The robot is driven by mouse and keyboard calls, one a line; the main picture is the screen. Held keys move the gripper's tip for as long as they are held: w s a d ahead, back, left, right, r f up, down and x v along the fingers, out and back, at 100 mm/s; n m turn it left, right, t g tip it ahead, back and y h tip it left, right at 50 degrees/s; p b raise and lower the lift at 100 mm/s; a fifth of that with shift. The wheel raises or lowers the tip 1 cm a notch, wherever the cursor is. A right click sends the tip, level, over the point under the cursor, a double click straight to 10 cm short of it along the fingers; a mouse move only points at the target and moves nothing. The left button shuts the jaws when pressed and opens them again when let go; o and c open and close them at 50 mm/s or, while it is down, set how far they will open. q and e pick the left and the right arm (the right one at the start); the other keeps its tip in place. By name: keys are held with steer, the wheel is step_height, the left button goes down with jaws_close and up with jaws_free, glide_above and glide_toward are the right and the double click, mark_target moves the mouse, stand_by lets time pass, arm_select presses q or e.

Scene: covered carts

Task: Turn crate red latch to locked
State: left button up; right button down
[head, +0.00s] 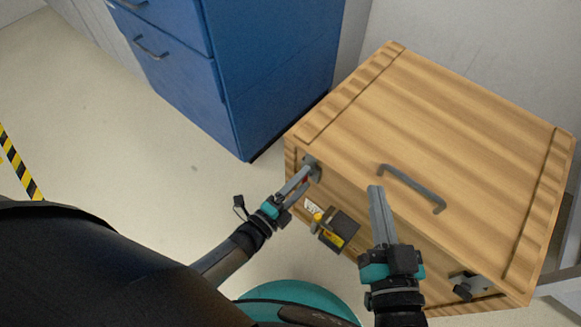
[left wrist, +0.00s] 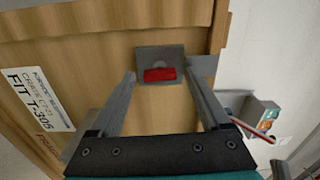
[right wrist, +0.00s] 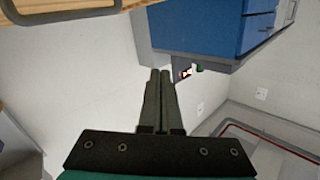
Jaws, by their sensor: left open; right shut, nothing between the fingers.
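The wooden crate (head: 440,130) stands at the right of the head view, lid closed. In the left wrist view its red latch (left wrist: 160,75) is a short red bar, lying crosswise on a grey plate (left wrist: 160,56) on the crate's front. My left gripper (head: 308,174) is open at the crate's front left corner. In the left wrist view its fingers (left wrist: 161,77) stand on either side of the red latch, apparently not touching it; the exact depth is unclear. My right gripper (head: 376,189) is shut and empty, above the crate's front edge; its fingers also show in the right wrist view (right wrist: 160,76).
A dark handle (head: 411,188) is on the crate's lid. A second, dark latch (head: 468,286) is at the right of the front, and a dark plate with a yellow part (head: 333,228) is between. A blue cabinet (head: 270,70) stands behind left.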

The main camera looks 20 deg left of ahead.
arm_select(q)
steer(key=p+v, duration=0.2)
steer(key=v, duration=1.3)
steer(key=shift+s+p, duration=0.15)
steer(key=shift+p, duration=0.15)
arm_select(e)
steer(key=d+f+g+h, duration=0.1)
steer(key=g, duration=0.1)
steer(key=w+d+f+g+h, duration=0.1)
steer(key=d+g, duration=0.1)
steer(key=shift+f+n+g, duration=0.3)
steer(key=shift+f+n, duration=0.05)
steer(key=shift+n, duration=0.05)
arm_select(q)
steer(key=shift+r, duration=0.1)
